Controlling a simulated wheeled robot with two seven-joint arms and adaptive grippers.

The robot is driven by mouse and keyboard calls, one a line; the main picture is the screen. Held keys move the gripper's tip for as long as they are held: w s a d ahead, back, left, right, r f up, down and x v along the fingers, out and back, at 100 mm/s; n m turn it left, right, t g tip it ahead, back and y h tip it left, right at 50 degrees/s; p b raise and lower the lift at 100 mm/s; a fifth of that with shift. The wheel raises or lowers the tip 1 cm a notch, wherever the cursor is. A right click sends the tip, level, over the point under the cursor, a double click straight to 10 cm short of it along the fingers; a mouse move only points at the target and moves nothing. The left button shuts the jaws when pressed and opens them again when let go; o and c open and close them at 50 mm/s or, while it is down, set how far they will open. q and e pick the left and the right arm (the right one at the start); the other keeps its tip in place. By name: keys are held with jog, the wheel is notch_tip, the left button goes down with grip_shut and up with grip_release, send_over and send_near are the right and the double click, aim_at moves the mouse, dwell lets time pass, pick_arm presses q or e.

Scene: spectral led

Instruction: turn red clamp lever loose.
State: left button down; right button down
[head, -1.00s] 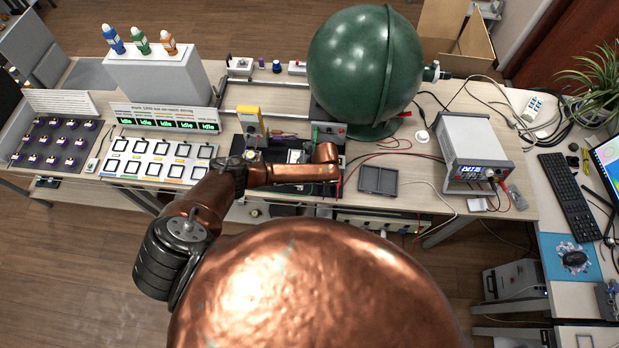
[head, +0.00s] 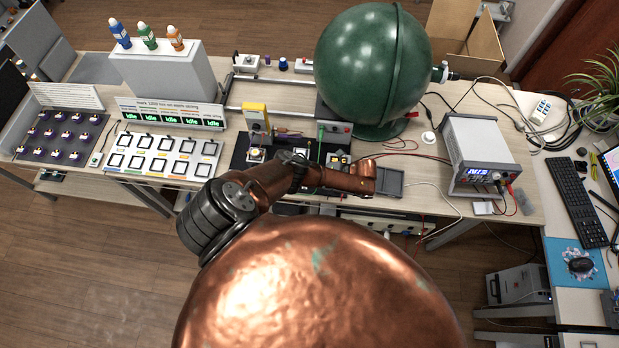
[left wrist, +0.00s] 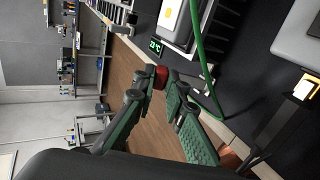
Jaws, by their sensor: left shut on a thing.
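In the left wrist view my left gripper (left wrist: 163,78) has its two green-padded fingers closed on a small red piece (left wrist: 161,77), which looks like the red clamp lever's knob. The piece sits beside the edge of a dark fixture (left wrist: 265,75), near a green cable (left wrist: 196,50) and a small lit green display (left wrist: 155,45). The fingers hide much of the lever, so its angle cannot be told. In the head view my copper arm covers the gripper and the lever, in front of the black fixture board (head: 240,152). My right gripper is not in view.
A large green sphere (head: 372,65) stands behind the fixture. A yellow meter (head: 256,117) stands on the board. A grey tray (head: 391,183) and a power supply (head: 480,150) are to the right. A white slotted panel (head: 160,155) lies left. Cables cross the table at right.

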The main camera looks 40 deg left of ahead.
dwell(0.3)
pick_arm(q)
jog(key=c, duration=2)
grip_release()
jog(key=shift+o, duration=0.2)
jog(key=shift+d, duration=0.1)
jog(key=v, duration=1.2)
jog(key=shift+s+f, duration=0.1)
